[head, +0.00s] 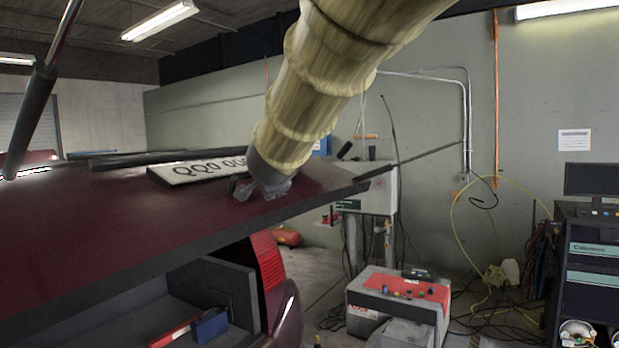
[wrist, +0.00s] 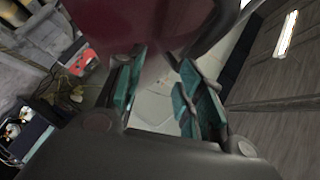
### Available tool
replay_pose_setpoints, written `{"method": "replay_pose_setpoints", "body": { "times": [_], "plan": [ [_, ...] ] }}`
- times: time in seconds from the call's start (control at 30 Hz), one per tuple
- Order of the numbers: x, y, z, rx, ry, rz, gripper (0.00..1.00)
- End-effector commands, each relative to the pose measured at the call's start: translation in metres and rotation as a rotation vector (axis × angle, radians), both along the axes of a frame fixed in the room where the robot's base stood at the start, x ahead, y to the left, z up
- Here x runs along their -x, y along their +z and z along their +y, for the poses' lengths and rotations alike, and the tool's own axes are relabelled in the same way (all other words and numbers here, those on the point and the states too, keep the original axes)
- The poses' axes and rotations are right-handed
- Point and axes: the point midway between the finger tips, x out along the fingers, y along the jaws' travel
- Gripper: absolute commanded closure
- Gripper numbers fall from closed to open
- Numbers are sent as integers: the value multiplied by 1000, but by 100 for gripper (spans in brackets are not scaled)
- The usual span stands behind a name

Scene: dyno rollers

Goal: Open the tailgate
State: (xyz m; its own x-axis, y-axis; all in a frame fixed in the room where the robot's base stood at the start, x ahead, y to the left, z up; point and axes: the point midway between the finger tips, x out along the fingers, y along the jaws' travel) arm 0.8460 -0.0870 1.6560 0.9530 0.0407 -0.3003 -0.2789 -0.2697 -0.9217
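The dark red tailgate (head: 110,205) is raised, roughly level, above the open cargo space (head: 180,290) of the car. A number plate (head: 195,170) shows on its upper face, partly hidden by my arm. My gripper (head: 264,186) is at the tailgate's surface to the right of the plate; whether it touches is hard to tell. In the wrist view my gripper (wrist: 158,88) has its two teal-padded fingers apart with nothing between them. The tailgate's dark red panel (wrist: 125,25) is just beyond the fingertips in that view.
A red and grey machine (head: 400,295) stands on the floor at right, with cables around it. A dark cabinet (head: 590,250) with a monitor (head: 592,180) is at far right. A blue box (head: 210,326) lies in the cargo space. A strut (head: 32,110) rises at left.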

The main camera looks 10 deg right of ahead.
Motion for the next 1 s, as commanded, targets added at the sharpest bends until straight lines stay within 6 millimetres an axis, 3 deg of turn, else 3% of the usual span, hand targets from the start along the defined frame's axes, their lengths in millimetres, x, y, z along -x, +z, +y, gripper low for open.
{"method": "replay_pose_setpoints", "body": {
  "times": [0.47,1.0],
  "plan": [
    [21,0,16,28,10,-1,63],
    [49,11,10,23,7,0,63]
  ]
}}
